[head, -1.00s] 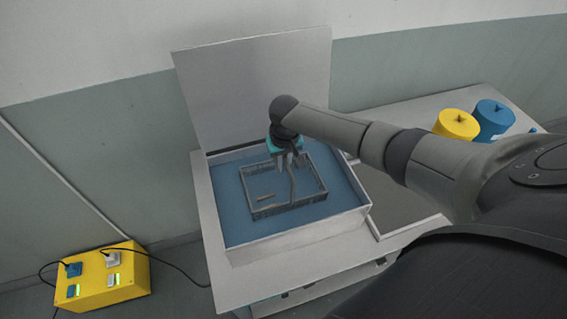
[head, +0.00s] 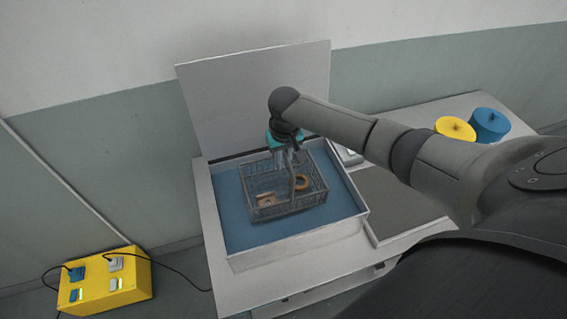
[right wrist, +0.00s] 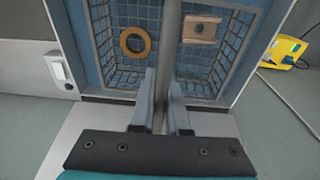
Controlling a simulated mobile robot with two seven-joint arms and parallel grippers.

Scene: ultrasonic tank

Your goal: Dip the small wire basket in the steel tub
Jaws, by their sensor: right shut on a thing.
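The small wire basket (head: 288,208) is over the blue liquid (head: 232,222) inside the steel tub (head: 300,243), and its mesh walls show. An orange-brown ring (head: 303,184) and a tan block with a hole (head: 265,200) lie in it; the right wrist view shows the ring (right wrist: 136,41) and block (right wrist: 202,28) too. My right gripper (head: 287,155) is above the basket, shut on its upright grey handle (right wrist: 168,40). I cannot tell whether the basket's bottom touches the liquid. My left gripper is not in view.
A raised panel (head: 255,95) stands behind the tub. A flat grey surface (head: 395,207) lies to its right. Yellow (head: 455,129) and blue (head: 489,125) canisters stand at the back right. A yellow box with plugs and cables (head: 108,281) is on the floor at left.

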